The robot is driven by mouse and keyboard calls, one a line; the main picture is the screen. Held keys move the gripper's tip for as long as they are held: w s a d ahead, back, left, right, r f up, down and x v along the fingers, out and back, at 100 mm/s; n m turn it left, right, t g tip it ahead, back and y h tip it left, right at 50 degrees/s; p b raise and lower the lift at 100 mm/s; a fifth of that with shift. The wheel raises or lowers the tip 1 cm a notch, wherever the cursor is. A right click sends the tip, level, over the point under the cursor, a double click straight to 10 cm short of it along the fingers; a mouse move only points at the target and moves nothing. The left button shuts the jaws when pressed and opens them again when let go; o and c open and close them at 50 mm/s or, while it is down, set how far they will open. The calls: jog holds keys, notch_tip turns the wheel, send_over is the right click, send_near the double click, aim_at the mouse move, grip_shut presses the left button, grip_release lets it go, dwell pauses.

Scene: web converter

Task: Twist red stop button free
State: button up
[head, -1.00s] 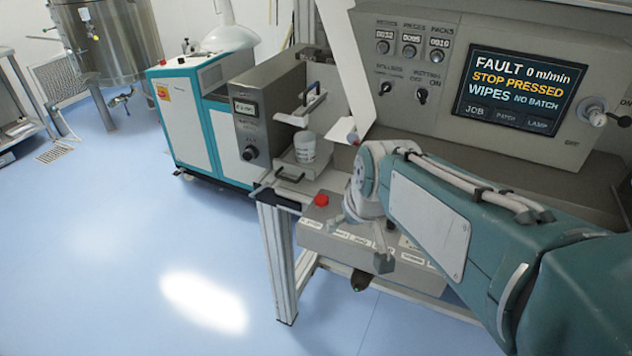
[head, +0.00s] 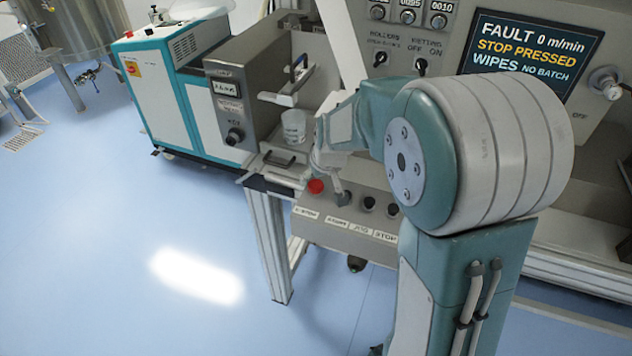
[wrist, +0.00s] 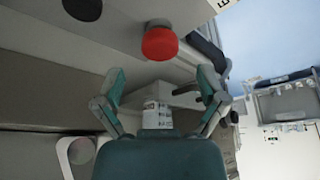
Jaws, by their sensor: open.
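The red stop button (head: 316,186) sits on the left end of the grey control box (head: 345,232), above the E-STOP label. My gripper (head: 328,182) is beside it, partly hidden by my own arm. In the wrist view the red button (wrist: 160,43) lies just beyond the fingertips, roughly centred between them. My gripper (wrist: 162,76) is open with nothing held; a gap shows between its fingertips and the button. The screen (head: 525,52) reads FAULT 0 m/min, STOP PRESSED, WIPES NO BATCH.
Dark push buttons (head: 369,203) sit to the right on the same box. A teal and white cabinet (head: 170,100) stands at left. The blue floor in front is clear.

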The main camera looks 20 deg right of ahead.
aim_at(315, 184)
jog(key=shift+x, duration=1.85)
jog(key=c, duration=1.2)
jog(key=shift+a+m, duration=0.1)
jog(key=shift+m, duration=0.3)
jog(key=shift+m+h, duration=0.6)
jog(key=shift+m, duration=0.5)
jog(key=shift+m+h, duration=0.6)
jog(key=shift+m, duration=1.5)
